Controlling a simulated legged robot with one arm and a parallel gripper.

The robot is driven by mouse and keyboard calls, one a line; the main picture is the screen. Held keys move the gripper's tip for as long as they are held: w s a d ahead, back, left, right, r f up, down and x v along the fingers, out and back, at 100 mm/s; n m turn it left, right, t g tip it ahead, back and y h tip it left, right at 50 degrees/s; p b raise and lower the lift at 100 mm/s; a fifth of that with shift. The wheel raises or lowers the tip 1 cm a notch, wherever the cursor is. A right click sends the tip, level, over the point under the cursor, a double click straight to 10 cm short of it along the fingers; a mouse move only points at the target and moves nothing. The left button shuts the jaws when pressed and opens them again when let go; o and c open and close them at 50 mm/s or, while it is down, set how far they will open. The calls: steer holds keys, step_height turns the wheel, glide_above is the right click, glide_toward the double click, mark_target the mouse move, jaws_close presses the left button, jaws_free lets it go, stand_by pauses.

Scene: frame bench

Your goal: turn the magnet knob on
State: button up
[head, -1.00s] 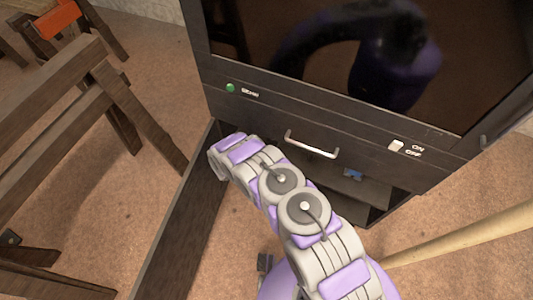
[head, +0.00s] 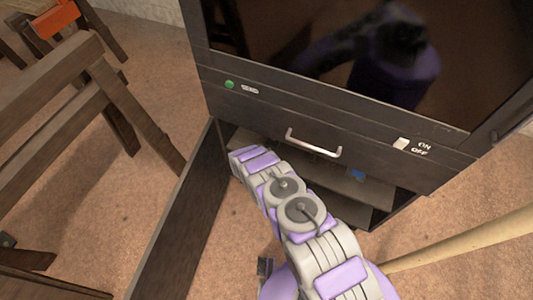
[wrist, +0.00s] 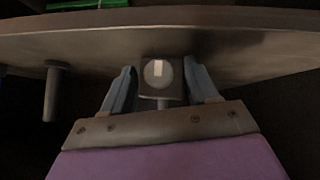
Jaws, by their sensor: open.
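The magnet knob, as I take it, is a round grey dial (wrist: 158,73) with a pale upright mark, on a small dark block in the wrist view. The block hangs below a wide brown slab. My gripper (wrist: 160,66) is open, with one blue-grey finger on each side of the block. I cannot tell whether the fingers touch it. In the head view my arm reaches into the open lower compartment of the dark cabinet (head: 335,145); the gripper and knob are hidden there.
The cabinet front has a green button (head: 229,85), a drawer handle (head: 313,145) and a white ON/OFF switch (head: 401,143). An open door panel (head: 185,215) stands left of my arm. A wooden chair (head: 100,90) stands further left. A peg (wrist: 53,90) hangs left of the gripper.

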steer(key=shift+c, duration=0.4)
steer(key=c, duration=1)
steer(key=shift+o, duration=0.2)
steer(key=shift+d+r+y+p, duration=0.1)
steer(key=shift+y+p, duration=0.2)
steer(key=shift+p, duration=0.05)
steer(key=shift+d+m+t+y+p, duration=0.15)
steer(key=shift+m+t+y+p, duration=0.3)
steer(key=shift+y+p, duration=0.3)
steer(key=shift+s+d+m+t+y+p, duration=0.15)
steer(key=shift+m+t+y+p, duration=0.2)
steer(key=shift+m+y, duration=0.5)
steer(key=shift+y, duration=0.3)
steer(key=o, duration=1)
steer(key=shift+o, duration=0.2)
